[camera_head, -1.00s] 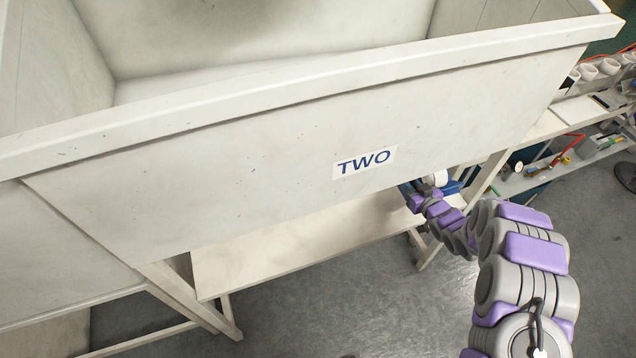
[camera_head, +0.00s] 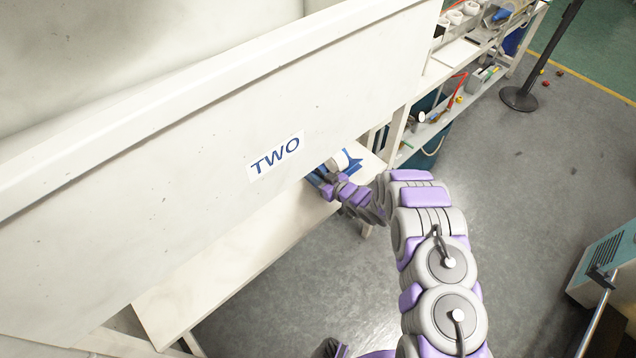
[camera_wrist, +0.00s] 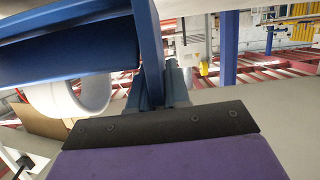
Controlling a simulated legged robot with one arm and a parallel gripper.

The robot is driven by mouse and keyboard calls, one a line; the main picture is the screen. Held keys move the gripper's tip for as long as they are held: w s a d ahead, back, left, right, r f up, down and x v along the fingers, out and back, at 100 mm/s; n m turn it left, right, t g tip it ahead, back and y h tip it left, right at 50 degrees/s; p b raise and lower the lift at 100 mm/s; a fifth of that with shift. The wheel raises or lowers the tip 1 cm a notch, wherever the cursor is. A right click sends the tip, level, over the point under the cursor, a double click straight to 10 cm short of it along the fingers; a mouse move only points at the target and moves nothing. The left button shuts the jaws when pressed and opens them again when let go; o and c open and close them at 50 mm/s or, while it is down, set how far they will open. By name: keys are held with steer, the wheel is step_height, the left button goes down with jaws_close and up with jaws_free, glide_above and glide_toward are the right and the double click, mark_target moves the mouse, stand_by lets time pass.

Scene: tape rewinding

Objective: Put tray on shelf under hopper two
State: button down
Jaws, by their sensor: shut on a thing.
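Hopper two is the big white bin (camera_head: 200,170) with the label "TWO" (camera_head: 276,155) on its front. The pale shelf (camera_head: 225,260) runs below it. My gripper (camera_head: 319,180) is at the right end of the shelf, partly behind the hopper's lower edge. It is shut on the blue tray (camera_head: 353,167), which is mostly hidden. The tray also shows in the wrist view (camera_wrist: 60,55), with my gripper (camera_wrist: 165,88) at its wall. A white roll (camera_head: 337,160) is at the tray. I cannot tell whether the tray touches the shelf.
A long bench (camera_head: 455,55) with white rolls and tools stands beyond the hopper. A black post (camera_head: 520,98) stands on the floor at the upper right. A teal machine (camera_head: 605,265) is at the right edge. The grey floor between is clear.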

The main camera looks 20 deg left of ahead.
steer(key=f, duration=0.3)
steer(key=shift+d+f, duration=0.15)
steer(key=shift+d, duration=0.05)
steer(key=c, duration=1.1)
jaws_free()
steer(key=p+v, duration=0.1)
steer(key=v, duration=1.1)
steer(key=shift+w, duration=0.15)
